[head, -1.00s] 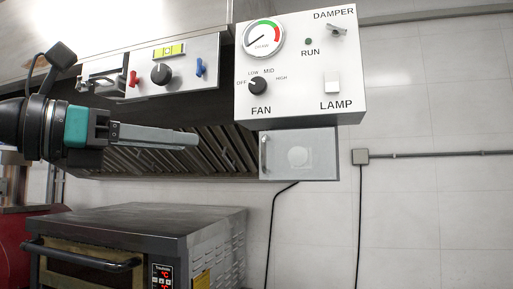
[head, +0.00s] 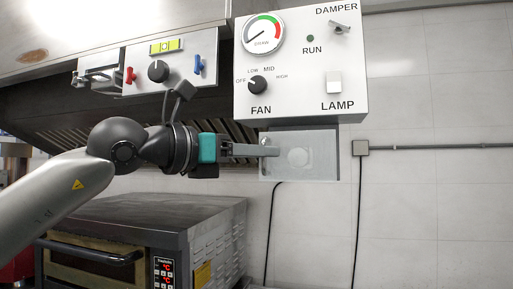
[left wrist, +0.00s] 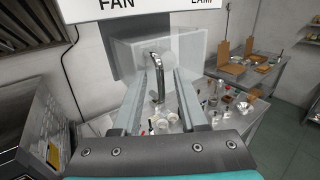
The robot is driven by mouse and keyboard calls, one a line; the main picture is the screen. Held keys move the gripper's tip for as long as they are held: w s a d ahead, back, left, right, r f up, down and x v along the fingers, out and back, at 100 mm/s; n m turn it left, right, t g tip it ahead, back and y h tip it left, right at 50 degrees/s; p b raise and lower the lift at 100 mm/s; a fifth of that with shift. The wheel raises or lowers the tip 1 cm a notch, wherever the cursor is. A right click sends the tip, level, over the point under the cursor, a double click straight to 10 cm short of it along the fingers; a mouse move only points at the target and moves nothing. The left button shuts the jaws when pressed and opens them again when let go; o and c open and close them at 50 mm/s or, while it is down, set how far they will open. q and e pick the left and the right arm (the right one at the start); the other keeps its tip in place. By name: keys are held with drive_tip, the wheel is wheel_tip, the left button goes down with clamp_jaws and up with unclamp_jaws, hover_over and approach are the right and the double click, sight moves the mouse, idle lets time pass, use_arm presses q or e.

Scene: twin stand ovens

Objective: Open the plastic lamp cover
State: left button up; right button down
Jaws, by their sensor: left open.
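The plastic lamp cover (head: 322,157) is a clear, flat panel under the control box, with a round pale lamp showing through it. It also shows in the left wrist view (left wrist: 191,48), and it looks closed. Its upright metal handle (left wrist: 156,76) is near the cover's left edge. My left gripper (head: 270,150) is level and reaches the handle from the left. In the left wrist view its fingers (left wrist: 163,78) are open, with the handle between their tips. The head view hides most of the handle behind the fingers, and I cannot tell whether they touch it. My right gripper is not in view.
The white control box (head: 300,85) with gauge, fan knob and lamp switch hangs directly above the cover. A panel with red and blue levers (head: 172,64) is left of it. An oven (head: 150,225) stands below.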

use_arm(q)
clamp_jaws()
idle(0.4)
idle(1.1)
